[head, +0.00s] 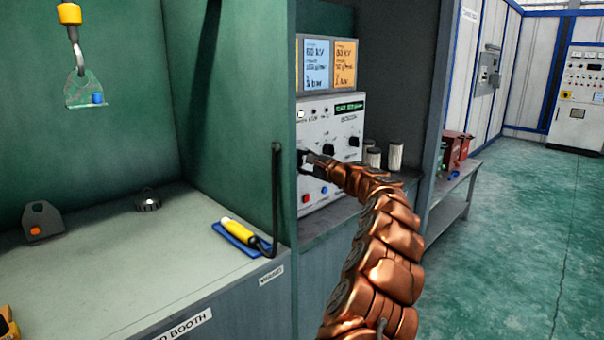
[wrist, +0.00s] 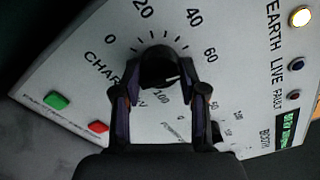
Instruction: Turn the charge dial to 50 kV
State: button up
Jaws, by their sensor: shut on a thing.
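The charge dial (wrist: 160,66) is a black knob on a white control panel (wrist: 225,50), seen in the wrist view. A printed scale around it reads 0, 20, 40, 60 and 100, with the label partly covered. My gripper (wrist: 160,82) is shut on the dial, one finger on each side. I cannot tell where the dial's pointer stands. In the head view my gripper (head: 308,160) reaches the left part of the white control unit (head: 337,180); there it hides most of the dial.
The panel has a lit earth lamp (wrist: 301,16), a green button (wrist: 56,100), a red button (wrist: 98,127) and a green display (wrist: 290,130). Left is a booth with a hanging hook (head: 78,50) and a yellow-handled wand (head: 240,232). Pale cylinders (head: 395,156) stand right of the unit.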

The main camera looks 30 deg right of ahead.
jog(key=shift+f+n+b, duration=0.15)
jog(key=shift+n+b, duration=0.9)
jog(key=shift+n, duration=0.05)
jog(key=o, duration=1.1)
jog(key=shift+o, duration=0.2)
jog(key=shift+s, duration=0.1)
jog(key=v, duration=1.1)
jog(key=shift+s+d, duration=0.2)
jog(key=shift+s, duration=0.2)
